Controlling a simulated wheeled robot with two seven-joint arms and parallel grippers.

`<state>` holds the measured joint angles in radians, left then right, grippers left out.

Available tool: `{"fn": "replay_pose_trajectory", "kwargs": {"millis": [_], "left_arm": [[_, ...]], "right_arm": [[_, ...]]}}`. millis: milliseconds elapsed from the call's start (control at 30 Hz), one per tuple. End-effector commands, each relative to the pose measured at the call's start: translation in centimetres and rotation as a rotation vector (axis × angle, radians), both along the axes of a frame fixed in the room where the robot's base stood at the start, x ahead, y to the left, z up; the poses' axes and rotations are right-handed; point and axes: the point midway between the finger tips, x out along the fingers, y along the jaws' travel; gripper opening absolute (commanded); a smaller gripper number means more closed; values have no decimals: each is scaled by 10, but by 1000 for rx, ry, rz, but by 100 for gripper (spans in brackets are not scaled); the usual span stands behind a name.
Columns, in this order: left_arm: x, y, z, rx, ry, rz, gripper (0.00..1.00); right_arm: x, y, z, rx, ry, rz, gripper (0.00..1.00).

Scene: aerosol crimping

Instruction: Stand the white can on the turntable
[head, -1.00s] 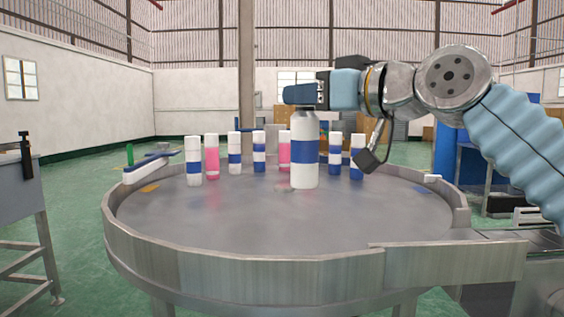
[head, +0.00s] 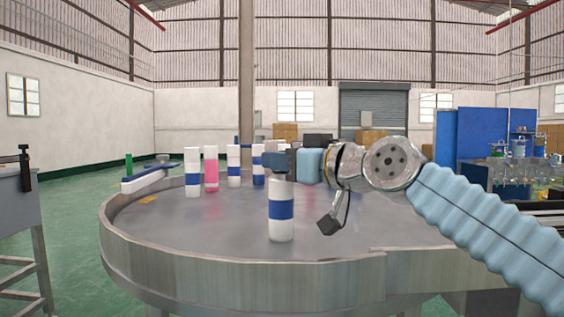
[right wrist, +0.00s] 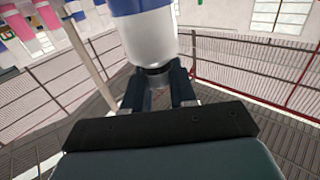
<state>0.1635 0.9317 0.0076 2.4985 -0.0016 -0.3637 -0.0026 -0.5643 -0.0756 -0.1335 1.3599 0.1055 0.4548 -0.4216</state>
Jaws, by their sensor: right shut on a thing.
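The white can (head: 282,226) with a blue band stands upright over the near middle of the turntable (head: 200,228) in the head view. My right gripper (head: 277,163) is shut on the narrow top of the can. In the right wrist view the fingers (right wrist: 158,84) close on the neck of the can (right wrist: 150,40), which appears upside down. I cannot tell whether the can's base touches the surface or hangs just above it. My left gripper is not in view.
Several white-and-blue cans (head: 192,180) and a pink can (head: 211,178) stand along the back left of the turntable. A raised metal rim (head: 240,275) surrounds it. A guide bar (head: 150,178) crosses the left edge. The left part of the surface is clear.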

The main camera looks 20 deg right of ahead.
Motion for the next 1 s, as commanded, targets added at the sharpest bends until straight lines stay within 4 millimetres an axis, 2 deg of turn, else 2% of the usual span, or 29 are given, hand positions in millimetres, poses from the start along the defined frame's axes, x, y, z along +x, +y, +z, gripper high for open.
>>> {"fn": "replay_pose_trajectory", "kwargs": {"millis": [67, 100, 267, 633, 767, 1000], "left_arm": [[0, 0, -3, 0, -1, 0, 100], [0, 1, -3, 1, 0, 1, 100], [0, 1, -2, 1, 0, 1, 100], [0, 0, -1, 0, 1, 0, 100], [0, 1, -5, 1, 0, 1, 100], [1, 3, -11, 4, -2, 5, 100]], "right_arm": [[0, 0, -3, 0, 0, 0, 0], [0, 0, -3, 0, 0, 0, 28], [0, 0, -2, 0, 1, 0, 52], [-3, -2, 0, 0, -1, 0, 52], [-23, -14, -1, 2, -1, -1, 52], [-72, -41, 0, 2, -1, -2, 52]]}}
